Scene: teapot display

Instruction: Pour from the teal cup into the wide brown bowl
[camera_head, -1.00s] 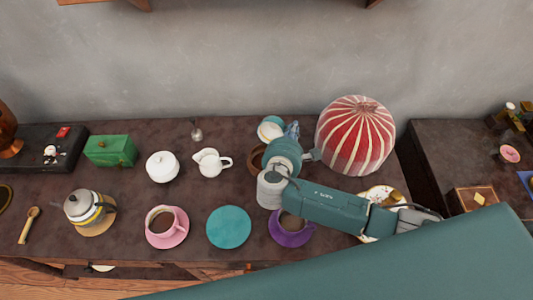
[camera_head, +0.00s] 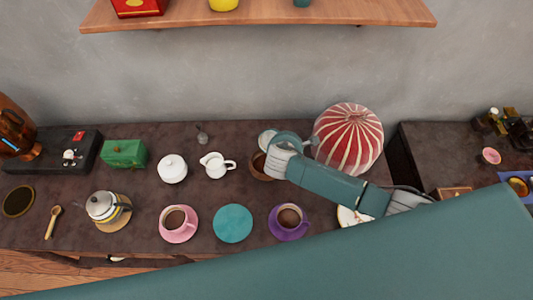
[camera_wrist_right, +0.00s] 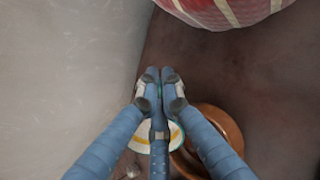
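The teal saucer (camera_head: 232,223) in the head view is bare. The wide brown bowl (camera_head: 262,166) stands behind the purple saucer, partly hidden by my right arm; it also shows in the right wrist view (camera_wrist_right: 224,124). My right gripper (camera_wrist_right: 160,88) has its fingers drawn together beside the bowl. A teal rim, which looks like the teal cup (camera_wrist_right: 180,134), shows between and below the fingers, next to a white and yellow round surface. Most of the cup is hidden, and its tilt and contents cannot be told. My left gripper is not in view.
A large red-and-white striped jar (camera_head: 348,139) stands close right of the right gripper. A white pitcher (camera_head: 215,165) is left of the bowl. A purple cup (camera_head: 289,217) and a pink cup (camera_head: 177,220) stand in front. The wall is close behind.

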